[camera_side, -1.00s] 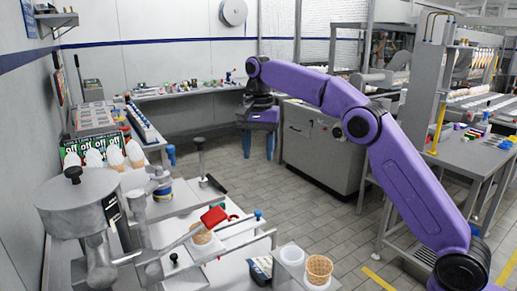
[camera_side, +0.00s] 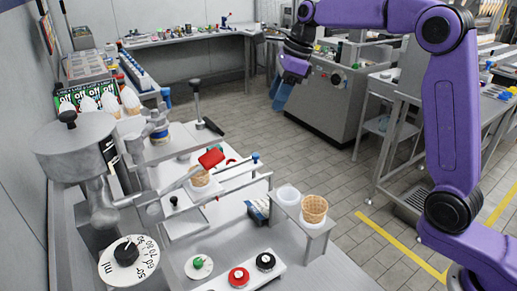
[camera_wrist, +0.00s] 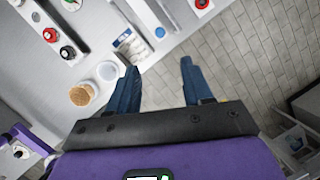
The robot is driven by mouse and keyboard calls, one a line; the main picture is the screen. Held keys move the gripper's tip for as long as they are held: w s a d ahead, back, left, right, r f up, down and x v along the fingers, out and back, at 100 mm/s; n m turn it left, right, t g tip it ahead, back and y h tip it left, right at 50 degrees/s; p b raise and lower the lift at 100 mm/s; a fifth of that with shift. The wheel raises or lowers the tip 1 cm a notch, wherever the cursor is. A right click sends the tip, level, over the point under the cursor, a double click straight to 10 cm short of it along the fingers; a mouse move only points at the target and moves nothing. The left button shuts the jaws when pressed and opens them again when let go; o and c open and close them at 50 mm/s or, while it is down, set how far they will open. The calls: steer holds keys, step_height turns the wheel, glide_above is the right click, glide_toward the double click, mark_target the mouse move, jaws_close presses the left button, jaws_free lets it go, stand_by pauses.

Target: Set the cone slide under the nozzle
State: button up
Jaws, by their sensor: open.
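The silver filling machine (camera_side: 75,150) stands at the left in the side view, with a hopper and a dial. A waffle cone (camera_side: 200,178) sits on a pale plate between rails, which looks like the cone slide (camera_side: 212,190). A red handle (camera_side: 210,158) is just above the cone. I cannot clearly make out which part is the nozzle. My gripper (camera_side: 281,93) is open and empty, with blue fingers, high and well to the right of the slide. The wrist view also shows the open gripper (camera_wrist: 157,88) over the bench edge and floor.
A small stand (camera_side: 318,225) holds a waffle cup (camera_side: 314,208) and a white cup (camera_side: 288,194). Green, red (camera_side: 238,276) and black knobs line the bench front. A black-topped lever (camera_side: 197,103) stands upright behind the slide.

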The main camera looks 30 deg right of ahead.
steer(key=s+m, duration=0.1)
steer(key=m, duration=0.2)
glide_toward(256, 154)
steer(key=shift+t, duration=0.4)
steer(key=x, duration=0.8)
steer(key=shift+s+f, duration=0.15)
steer(key=shift+s, duration=0.2)
